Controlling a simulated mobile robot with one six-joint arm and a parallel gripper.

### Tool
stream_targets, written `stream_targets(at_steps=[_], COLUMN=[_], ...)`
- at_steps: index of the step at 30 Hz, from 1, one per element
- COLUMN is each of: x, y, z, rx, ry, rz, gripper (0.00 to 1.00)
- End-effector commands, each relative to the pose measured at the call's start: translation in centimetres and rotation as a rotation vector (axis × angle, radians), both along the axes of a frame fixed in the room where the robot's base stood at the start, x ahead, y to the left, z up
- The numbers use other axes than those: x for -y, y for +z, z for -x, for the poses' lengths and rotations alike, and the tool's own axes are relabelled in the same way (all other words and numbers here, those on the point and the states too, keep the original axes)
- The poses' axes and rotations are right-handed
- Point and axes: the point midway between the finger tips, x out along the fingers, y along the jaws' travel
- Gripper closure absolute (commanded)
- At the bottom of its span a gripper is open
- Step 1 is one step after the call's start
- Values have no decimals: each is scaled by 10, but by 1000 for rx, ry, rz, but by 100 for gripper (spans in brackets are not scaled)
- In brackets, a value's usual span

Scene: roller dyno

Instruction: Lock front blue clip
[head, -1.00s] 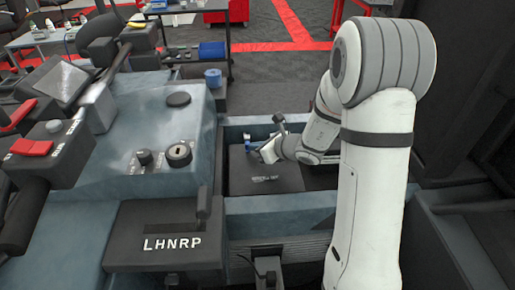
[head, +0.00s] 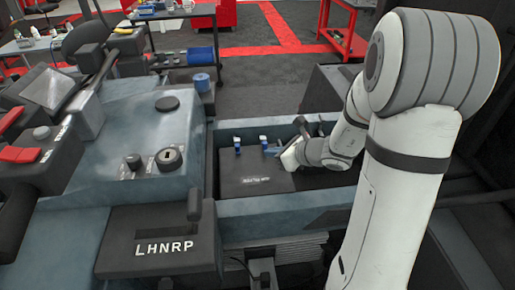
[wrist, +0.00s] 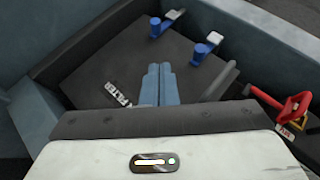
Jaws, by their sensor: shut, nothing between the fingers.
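Two small blue clips with pale tips stand along one edge of the dark filter lid (head: 245,185). One clip (head: 237,144) is at the left, and the other clip (head: 264,142) is to its right, close to my gripper. In the wrist view one clip (wrist: 155,28) is at the top and the other clip (wrist: 199,52) is nearer, right of the fingertips. I cannot tell for sure which is the front one. My gripper (head: 271,153) has pale blue fingers, shut and empty; in the wrist view they (wrist: 160,72) point over the lid, apart from both clips.
The lid lies in a recessed bay with a blue-grey rim (head: 285,205). A console with knobs and an LHNRP shifter panel (head: 160,240) stands at the left. A red lever (wrist: 292,108) with a yellow part is at the right in the wrist view.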

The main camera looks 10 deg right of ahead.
Motion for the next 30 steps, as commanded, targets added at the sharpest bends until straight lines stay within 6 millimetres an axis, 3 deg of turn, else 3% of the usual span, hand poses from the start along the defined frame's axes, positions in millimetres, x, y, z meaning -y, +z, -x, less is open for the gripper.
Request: stream_targets(at_steps=[6, 23, 26, 30], x=[17, 19, 15, -5], y=[15, 16, 19, 36], z=[17, 21, 24, 47], rx=[0, -1, 8, 74], ry=[-1, 3, 30, 215], rz=[0, 0, 18, 145], gripper=[100, 100, 100, 100])
